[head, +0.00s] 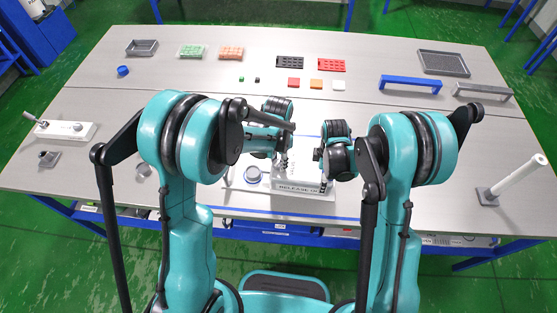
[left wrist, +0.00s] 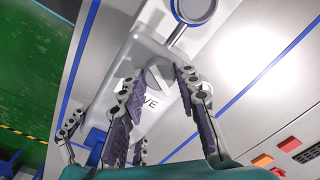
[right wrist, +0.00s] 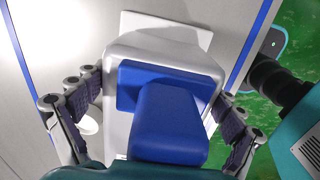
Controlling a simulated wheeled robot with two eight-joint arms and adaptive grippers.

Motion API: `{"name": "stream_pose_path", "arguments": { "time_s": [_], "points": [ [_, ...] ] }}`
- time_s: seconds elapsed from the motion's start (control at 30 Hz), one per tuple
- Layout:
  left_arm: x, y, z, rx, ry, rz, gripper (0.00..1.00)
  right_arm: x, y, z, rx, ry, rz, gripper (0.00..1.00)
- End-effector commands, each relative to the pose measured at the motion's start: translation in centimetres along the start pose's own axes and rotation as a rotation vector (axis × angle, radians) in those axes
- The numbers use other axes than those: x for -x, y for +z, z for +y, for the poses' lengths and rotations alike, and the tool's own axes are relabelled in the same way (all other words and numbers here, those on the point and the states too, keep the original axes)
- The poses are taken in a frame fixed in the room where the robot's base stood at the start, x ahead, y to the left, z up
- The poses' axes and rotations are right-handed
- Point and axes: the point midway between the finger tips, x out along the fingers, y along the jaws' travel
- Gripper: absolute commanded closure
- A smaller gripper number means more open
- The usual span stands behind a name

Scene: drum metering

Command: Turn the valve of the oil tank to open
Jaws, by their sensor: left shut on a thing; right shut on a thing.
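The pale oil tank (head: 303,187) stands at the near middle of the table, with lettering on its near face. In the left wrist view the valve (left wrist: 158,76) is a grey knob on the tank's face, beside partly hidden lettering. My left gripper (head: 281,160) has its fingers closed on both sides of this knob. My right gripper (head: 321,172) is at the tank's right. In the right wrist view its fingers are spread wide against both sides of the pale tank body (right wrist: 125,47). A blue block (right wrist: 170,125) sits between them. The fingertips are largely hidden in the head view.
A round blue-rimmed dish (head: 253,174) is left of the tank. A white post (head: 515,177) stands at right, and a lever box (head: 65,130) at left. Trays, colored blocks and a blue bracket (head: 411,84) lie farther back. The table's middle is mostly clear.

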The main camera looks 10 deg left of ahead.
Motion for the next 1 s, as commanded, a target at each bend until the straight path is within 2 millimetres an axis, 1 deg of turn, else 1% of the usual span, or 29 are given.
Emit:
{"name": "stream_pose_path", "arguments": {
  "time_s": [0.3, 0.5, 0.7, 1.0],
  "points": [
    [0.04, 0.00, -0.07, 0.270, 0.000, 0.000, 0.98, -0.01, 0.00, 0.03, 0.000, 0.001, 0.000, 0.66],
    [0.04, 0.01, -0.09, 0.390, 0.000, 0.000, 0.98, -0.01, -0.01, 0.03, 0.001, 0.001, 0.000, 0.66],
    [0.04, 0.01, -0.11, 0.463, 0.000, 0.000, 0.98, -0.01, -0.01, 0.03, 0.001, 0.001, 0.000, 0.66],
    [0.04, 0.02, -0.11, 0.497, 0.000, 0.000, 0.98, -0.01, -0.01, 0.02, 0.000, 0.001, 0.000, 0.66]
  ]
}}
